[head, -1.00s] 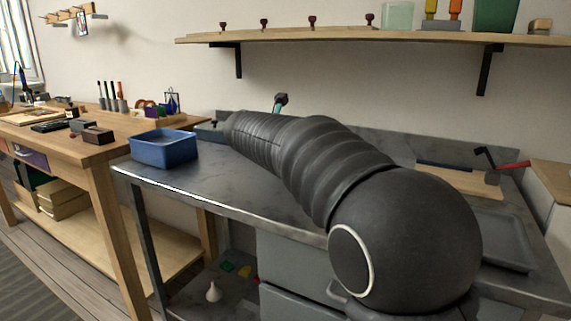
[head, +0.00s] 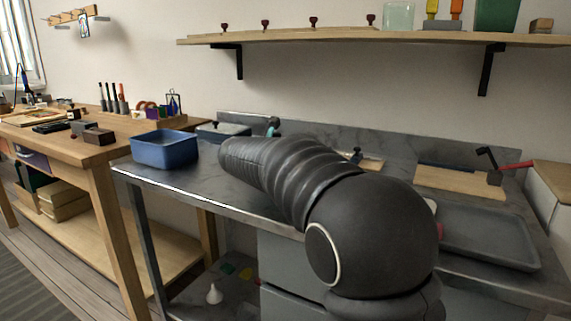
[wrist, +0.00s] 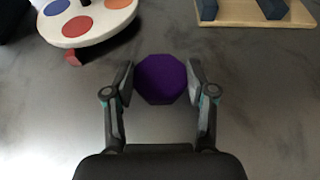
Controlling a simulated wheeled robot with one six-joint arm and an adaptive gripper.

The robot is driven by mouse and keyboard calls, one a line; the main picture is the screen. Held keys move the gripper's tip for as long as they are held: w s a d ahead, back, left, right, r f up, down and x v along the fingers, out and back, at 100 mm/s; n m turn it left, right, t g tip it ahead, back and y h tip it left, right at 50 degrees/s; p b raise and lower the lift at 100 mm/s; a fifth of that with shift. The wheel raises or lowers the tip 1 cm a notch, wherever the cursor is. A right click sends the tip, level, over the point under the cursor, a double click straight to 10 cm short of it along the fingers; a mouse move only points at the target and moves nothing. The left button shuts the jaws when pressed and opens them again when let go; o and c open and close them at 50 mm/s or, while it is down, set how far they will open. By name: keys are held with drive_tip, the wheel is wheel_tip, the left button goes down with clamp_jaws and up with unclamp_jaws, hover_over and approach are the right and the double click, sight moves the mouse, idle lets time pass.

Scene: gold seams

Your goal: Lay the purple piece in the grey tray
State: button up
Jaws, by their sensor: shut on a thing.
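The purple piece (wrist: 160,79), a small eight-sided block, shows in the wrist view between the fingertips of my gripper (wrist: 161,82). My gripper is shut on it, over a grey mottled worktop. The grey tray (head: 490,237) lies on the right of the worktop in the head view, low-rimmed, and what I see of it is empty. My arm covers its left end. In the head view my arm hides my gripper and the purple piece. The tray does not show in the wrist view.
A white disc (wrist: 88,20) with coloured spots and a wooden board (wrist: 255,12) with dark blue bars lie ahead in the wrist view. In the head view, a blue bin (head: 165,149) stands at the worktop's left end. A shelf (head: 380,41) runs above.

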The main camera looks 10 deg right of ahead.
drive_tip(key=o, duration=1.2)
drive_tip(key=shift+f, duration=0.1)
